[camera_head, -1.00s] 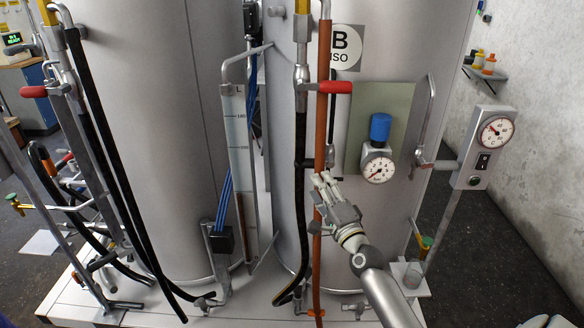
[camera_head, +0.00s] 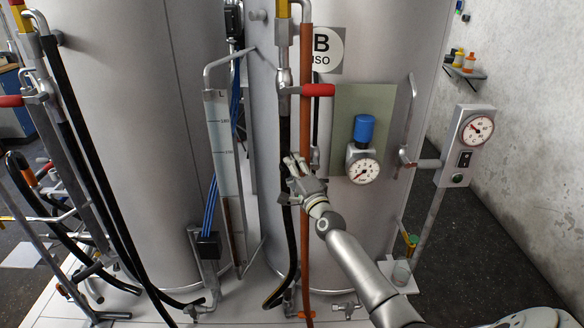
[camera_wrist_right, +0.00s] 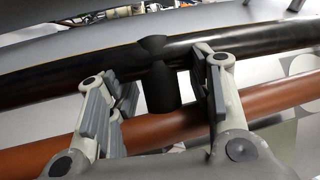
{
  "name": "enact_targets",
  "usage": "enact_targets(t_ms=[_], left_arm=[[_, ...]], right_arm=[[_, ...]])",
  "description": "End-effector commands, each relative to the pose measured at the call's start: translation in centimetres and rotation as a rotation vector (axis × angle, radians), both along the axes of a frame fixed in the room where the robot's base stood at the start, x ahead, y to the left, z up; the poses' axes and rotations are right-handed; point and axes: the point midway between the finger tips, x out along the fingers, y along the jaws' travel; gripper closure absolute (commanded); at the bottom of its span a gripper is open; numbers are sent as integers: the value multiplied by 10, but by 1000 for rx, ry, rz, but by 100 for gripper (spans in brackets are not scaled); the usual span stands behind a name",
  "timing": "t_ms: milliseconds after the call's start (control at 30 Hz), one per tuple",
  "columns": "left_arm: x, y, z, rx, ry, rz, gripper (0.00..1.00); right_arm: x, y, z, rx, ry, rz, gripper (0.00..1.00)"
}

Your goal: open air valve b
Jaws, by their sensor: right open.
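Tank B (camera_head: 385,60) carries a "B ISO" label (camera_head: 322,50). My right gripper (camera_head: 297,163) is in front of it, at the black hose and the orange-brown pipe (camera_head: 306,130). In the right wrist view the gripper (camera_wrist_right: 165,85) is open. A short black fitting (camera_wrist_right: 161,90) on the black hose (camera_wrist_right: 60,68) lies between its fingers; I cannot see the fingers closed on it. The orange-brown pipe also runs there (camera_wrist_right: 272,103). A red-handled valve (camera_head: 318,90) is above the gripper. No label tells which one is air valve b. My left gripper is not in view.
A blue-capped regulator with a gauge (camera_head: 362,168) is right of the gripper. A gauge box on a post (camera_head: 466,150) stands further right. A sight-glass column (camera_head: 224,135) is to the left. Dark floor (camera_head: 490,240) is free at the right.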

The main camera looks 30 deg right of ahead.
Motion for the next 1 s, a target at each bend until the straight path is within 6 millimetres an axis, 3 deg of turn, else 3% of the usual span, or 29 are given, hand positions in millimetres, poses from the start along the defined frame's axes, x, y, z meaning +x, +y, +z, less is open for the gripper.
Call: enact_targets(t_ms=[167,500,1000], left_arm=[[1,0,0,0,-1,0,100],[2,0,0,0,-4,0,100],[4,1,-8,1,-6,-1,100]], right_arm=[[0,0,0,0,0,0,55],[0,0,0,0,1,0,98],[0,1,1,52,-31,1,100]])
